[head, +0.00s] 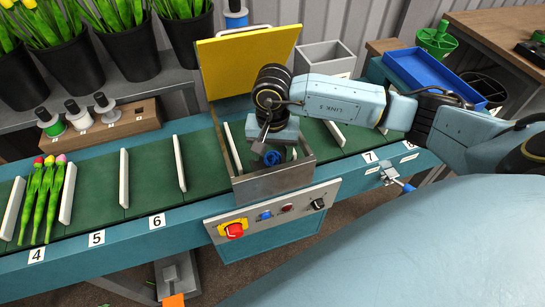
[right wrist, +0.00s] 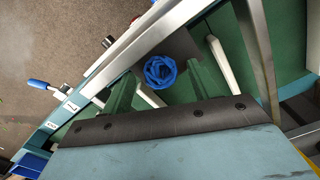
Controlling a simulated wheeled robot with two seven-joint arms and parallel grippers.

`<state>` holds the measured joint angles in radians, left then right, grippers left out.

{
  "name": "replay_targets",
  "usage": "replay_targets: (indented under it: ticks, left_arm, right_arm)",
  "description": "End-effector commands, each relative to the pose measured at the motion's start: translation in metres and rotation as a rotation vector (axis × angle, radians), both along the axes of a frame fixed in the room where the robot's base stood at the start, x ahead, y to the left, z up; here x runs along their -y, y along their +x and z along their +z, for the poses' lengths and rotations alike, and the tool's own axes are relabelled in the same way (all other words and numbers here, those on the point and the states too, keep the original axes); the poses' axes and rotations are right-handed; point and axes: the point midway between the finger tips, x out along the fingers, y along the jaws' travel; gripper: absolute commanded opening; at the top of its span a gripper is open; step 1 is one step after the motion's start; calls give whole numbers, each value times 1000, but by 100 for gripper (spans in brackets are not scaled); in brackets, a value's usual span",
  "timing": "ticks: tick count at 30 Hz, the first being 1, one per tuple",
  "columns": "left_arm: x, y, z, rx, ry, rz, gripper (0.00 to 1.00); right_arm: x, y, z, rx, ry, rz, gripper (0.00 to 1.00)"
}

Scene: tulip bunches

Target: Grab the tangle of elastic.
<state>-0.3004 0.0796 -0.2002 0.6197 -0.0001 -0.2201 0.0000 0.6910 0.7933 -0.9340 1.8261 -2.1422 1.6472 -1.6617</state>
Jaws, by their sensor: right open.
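The tangle of elastic (head: 272,157) is a small blue knot of loops inside the open metal box over the conveyor. In the right wrist view the tangle (right wrist: 160,72) shows between and just beyond the two finger tips. My right gripper (head: 270,147) points down into the box above the tangle. It is open and empty, with one finger on each side of the tangle in the right wrist view (right wrist: 157,80). I cannot tell whether the fingers touch it. My left gripper is not in view.
The metal box (head: 275,181) has close walls around the gripper, and a yellow lid (head: 249,60) stands raised behind it. White dividers (head: 180,163) cross the green belt. A tulip bunch (head: 42,200) lies at left. A control panel with a red button (head: 234,230) is in front.

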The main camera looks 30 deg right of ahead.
Motion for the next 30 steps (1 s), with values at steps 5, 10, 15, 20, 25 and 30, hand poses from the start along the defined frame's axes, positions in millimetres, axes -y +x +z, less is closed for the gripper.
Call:
replay_targets:
  ticks: [5,10,15,20,25,30]
  left_arm:
    - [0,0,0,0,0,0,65]
    - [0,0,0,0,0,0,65]
    - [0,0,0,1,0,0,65]
    - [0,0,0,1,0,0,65]
    - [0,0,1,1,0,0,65]
    - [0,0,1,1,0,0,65]
  right_arm:
    - [0,0,0,0,0,0,40]
    - [0,0,0,0,0,0,18]
    - [0,0,1,1,1,0,13]
    - [0,1,6,3,0,0,13]
    - [0,1,34,6,1,1,13]
    - [0,1,69,5,2,1,13]
